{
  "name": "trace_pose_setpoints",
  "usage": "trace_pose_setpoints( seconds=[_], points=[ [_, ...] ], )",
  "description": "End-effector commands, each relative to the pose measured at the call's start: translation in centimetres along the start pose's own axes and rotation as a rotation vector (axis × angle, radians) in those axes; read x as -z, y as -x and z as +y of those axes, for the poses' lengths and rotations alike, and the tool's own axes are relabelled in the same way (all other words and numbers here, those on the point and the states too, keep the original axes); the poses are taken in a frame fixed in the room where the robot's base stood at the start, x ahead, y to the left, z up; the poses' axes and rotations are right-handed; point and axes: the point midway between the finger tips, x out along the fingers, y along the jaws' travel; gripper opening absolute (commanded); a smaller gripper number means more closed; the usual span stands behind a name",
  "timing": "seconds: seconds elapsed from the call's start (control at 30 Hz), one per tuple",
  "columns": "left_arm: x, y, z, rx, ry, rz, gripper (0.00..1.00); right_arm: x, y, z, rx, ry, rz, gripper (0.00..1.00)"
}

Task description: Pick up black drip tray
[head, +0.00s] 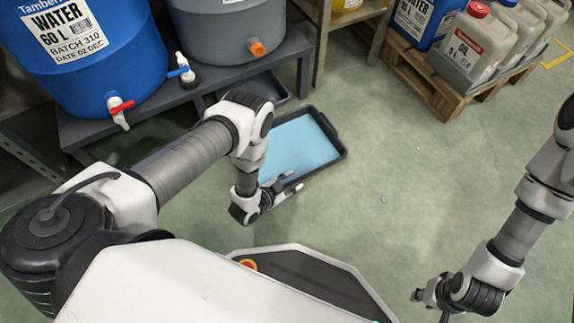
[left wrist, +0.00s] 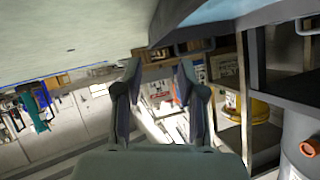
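The black drip tray (head: 335,163) lies on the floor in front of the bench, with a flat light-blue surface inside it. My left forearm and wrist hide its left part. My left gripper (head: 292,182) is at the tray's near edge in the head view, with its fingers apart. I cannot tell whether it touches the rim. In the left wrist view the two fingers (left wrist: 160,92) are spread with nothing between them. The tray (left wrist: 165,25) shows at the top of that view, beyond the fingertips. My right gripper (head: 430,304) is at the lower right, open and empty, away from the tray.
A dark bench (head: 305,70) holds a blue water barrel (head: 115,55) and a grey barrel (head: 225,25) with taps. Another dark tray-like piece (head: 275,87) shows under the bench. A wooden pallet (head: 440,95) with canisters stands at upper right.

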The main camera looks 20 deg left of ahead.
Motion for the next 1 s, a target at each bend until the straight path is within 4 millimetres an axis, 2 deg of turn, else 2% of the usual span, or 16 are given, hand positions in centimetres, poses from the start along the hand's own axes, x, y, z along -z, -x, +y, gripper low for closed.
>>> trace_pose_setpoints(
  seconds=[0.03,0.27,0.4,0.5,0.77,0.8,0.87,0.9,1.0],
  points=[
    [-0.6,-0.9,0.2,0.002,-0.007,0.016,0.40,0.1,-1.0,0.0,0.000,0.000,0.001,0.29],
    [-0.6,-3.9,0.3,0.001,-0.009,0.021,0.40,0.1,-2.8,0.0,0.000,-0.003,0.003,0.29],
    [-1.3,-6.5,0.4,0.003,-0.009,0.020,0.40,0.2,-5.3,0.1,-0.001,-0.007,0.006,0.29],
    [-0.9,-7.8,0.3,0.002,-0.009,0.019,0.40,0.3,-5.8,0.1,-0.001,-0.010,0.007,0.29],
    [-0.5,-8.1,0.2,0.002,-0.007,0.016,0.40,0.3,-5.6,0.1,-0.001,-0.010,0.008,0.29],
    [-0.5,-8.1,0.2,0.002,-0.007,0.016,0.26,0.3,-5.6,0.1,-0.001,-0.010,0.008,0.29],
    [-0.5,-8.1,0.2,0.002,-0.007,0.016,0.04,0.3,-5.6,0.1,-0.001,-0.010,0.008,0.29],
    [-0.5,-8.1,0.2,0.002,-0.007,0.016,0.00,0.3,-5.6,0.1,-0.001,-0.010,0.008,0.29],
    [-0.5,-8.1,0.2,0.002,-0.007,0.016,0.00,0.3,-5.6,0.1,-0.001,-0.010,0.007,0.29]
  ],
)
